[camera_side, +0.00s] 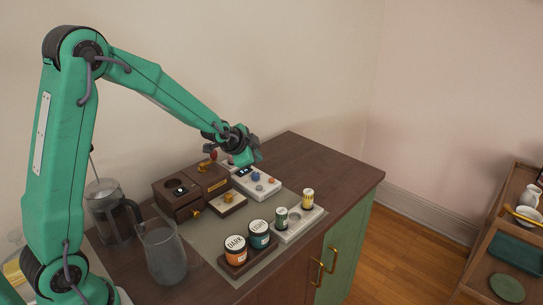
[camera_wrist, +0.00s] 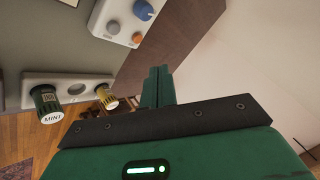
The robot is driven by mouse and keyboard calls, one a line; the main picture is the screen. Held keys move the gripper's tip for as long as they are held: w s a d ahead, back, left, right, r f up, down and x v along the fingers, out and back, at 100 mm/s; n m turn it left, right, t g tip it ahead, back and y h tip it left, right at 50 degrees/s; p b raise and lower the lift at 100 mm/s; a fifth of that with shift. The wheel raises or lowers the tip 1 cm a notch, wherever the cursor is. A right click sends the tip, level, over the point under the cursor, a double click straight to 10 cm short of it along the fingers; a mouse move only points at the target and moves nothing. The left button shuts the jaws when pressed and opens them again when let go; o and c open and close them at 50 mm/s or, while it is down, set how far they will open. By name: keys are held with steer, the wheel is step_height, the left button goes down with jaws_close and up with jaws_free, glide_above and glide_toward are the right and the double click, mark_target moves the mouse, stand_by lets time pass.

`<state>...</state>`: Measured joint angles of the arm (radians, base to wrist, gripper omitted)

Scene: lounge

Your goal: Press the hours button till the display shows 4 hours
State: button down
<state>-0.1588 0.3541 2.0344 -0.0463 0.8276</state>
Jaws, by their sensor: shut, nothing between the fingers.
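A pale control panel (camera_side: 258,184) lies on the counter, with a blue knob and small orange and grey buttons on its face. In the wrist view, part of the panel shows at the top, with the blue knob (camera_wrist: 143,10), the orange button (camera_wrist: 137,37) and a grey button (camera_wrist: 113,27). My gripper (camera_side: 243,162) is over the far left end of the panel in the side view; I cannot tell whether it touches. Its fingers (camera_wrist: 158,72) are together and empty. I cannot make out a display reading or which button is the hours one.
A wooden box with a drawer (camera_side: 190,190) stands just left of the panel. A pale rack (camera_side: 297,228) holds small tins, and two labelled jars (camera_side: 236,249) stand in front. A glass jug (camera_side: 163,252) and a French press (camera_side: 108,212) are at left. The counter's right end is clear.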

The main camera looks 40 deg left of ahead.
steer(key=shift+f, duration=3.85)
steer(key=shift+f, duration=0.8)
steer(key=shift+r, duration=0.1)
stand_by(0.4)
steer(key=shift+r, duration=0.75)
steer(key=shift+r, duration=2.5)
steer(key=shift+d, duration=0.1)
